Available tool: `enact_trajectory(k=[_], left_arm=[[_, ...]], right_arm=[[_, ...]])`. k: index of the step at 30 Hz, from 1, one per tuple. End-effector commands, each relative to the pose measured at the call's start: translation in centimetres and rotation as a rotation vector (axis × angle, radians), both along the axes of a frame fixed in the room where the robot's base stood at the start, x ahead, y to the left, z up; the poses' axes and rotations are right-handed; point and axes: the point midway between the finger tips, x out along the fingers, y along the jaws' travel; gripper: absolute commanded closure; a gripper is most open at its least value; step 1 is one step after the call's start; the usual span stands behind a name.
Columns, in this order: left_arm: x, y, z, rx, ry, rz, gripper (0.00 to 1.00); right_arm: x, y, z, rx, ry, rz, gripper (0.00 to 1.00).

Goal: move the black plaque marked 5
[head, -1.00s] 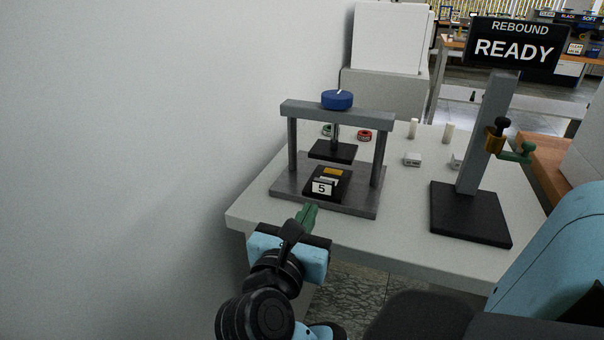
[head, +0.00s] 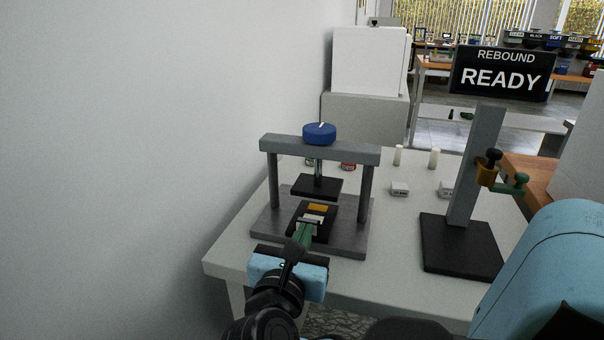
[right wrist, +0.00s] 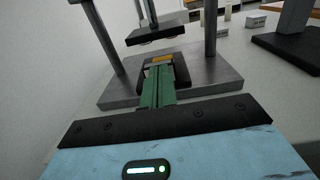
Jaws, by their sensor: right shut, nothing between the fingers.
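The black plaque (head: 326,226) lies on the grey base of the small press (head: 362,240), below the raised black press plate (head: 317,186). It carries an orange strip (head: 317,207) and a pale piece; the number 5 is hidden behind my fingers. My right gripper (head: 305,228) has green fingers, shut with nothing between them. Their tips are at the near end of the plaque, overlapping it in the picture. In the right wrist view the fingers (right wrist: 159,84) point at the plaque (right wrist: 183,73); I cannot tell whether they touch it. My left gripper is not in view.
The press has two posts, a crossbar (head: 330,150) and a blue knob (head: 319,133). A black-based stand (head: 460,246) is at the right, with a REBOUND READY sign (head: 500,73) above. Small white blocks (head: 399,189) stand behind. A wall closes the left side.

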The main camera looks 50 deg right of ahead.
Motion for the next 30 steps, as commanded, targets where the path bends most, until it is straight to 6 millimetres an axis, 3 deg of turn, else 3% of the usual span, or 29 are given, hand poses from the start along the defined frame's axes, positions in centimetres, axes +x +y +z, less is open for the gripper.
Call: enact_trajectory(k=[13,30], left_arm=[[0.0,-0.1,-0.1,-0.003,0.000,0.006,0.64],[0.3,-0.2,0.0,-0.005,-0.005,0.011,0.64]], right_arm=[[1.3,-2.9,0.0,0.000,-0.001,0.000,1.00],[1.5,-2.4,0.0,0.003,0.000,0.001,1.00]])
